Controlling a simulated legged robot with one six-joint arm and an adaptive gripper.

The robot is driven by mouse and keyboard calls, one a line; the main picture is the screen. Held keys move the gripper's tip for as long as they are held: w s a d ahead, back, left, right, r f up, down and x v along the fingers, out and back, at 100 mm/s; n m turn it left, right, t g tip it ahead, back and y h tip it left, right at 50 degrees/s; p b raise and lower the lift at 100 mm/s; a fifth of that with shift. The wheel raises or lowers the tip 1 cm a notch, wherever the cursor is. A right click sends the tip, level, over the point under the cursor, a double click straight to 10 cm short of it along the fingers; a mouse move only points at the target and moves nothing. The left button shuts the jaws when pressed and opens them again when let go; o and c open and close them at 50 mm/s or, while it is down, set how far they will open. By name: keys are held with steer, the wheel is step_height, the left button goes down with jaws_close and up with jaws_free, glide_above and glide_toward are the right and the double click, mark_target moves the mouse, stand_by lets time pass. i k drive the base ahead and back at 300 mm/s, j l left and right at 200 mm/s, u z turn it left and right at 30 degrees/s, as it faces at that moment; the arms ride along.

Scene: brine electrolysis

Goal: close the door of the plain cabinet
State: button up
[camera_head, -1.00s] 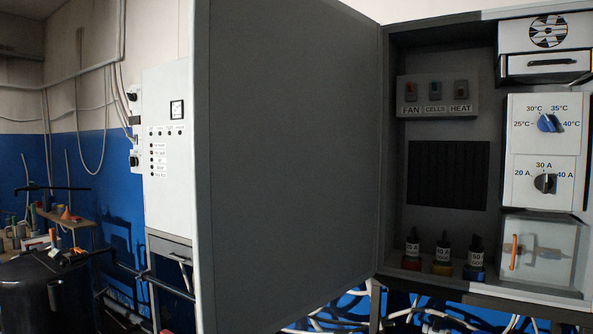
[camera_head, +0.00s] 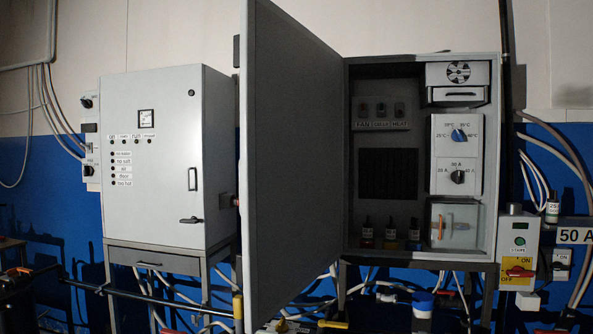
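The open grey cabinet (camera_head: 420,64) stands right of the middle, and its interior faces me. Its door (camera_head: 295,165) is wide open, hinged at the cabinet's left side and swung out toward me. I see the door's dark inner face; its free edge is at the left, and its top and bottom slant toward the hinge. The door's outer face and any handle on it are hidden. My gripper is not in view.
Inside are labelled switches (camera_head: 381,110), dials (camera_head: 458,135) and small bottles (camera_head: 391,232). A shut cabinet (camera_head: 175,180) with indicators stands left, partly behind the door. A control box (camera_head: 518,250) is at the right. Cables and pipes run below.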

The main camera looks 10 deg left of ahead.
mark_target(290, 164)
steer(key=j+z, duration=0.15)
steer(key=j, duration=0.5)
steer(key=k+j+z, duration=0.15)
steer(key=j, duration=0.45)
steer(key=k+j+z, duration=0.15)
steer(key=j, duration=0.5)
steer(key=i+j, duration=0.1)
steer(key=j, duration=0.45)
steer(key=i+j+z, duration=0.15)
steer(key=j, duration=0.4)
steer(key=k, duration=0.45)
steer(key=i+j, duration=0.15)
steer(key=i, duration=0.2)
steer(key=i+j+z, duration=0.1)
steer(key=i, duration=0.25)
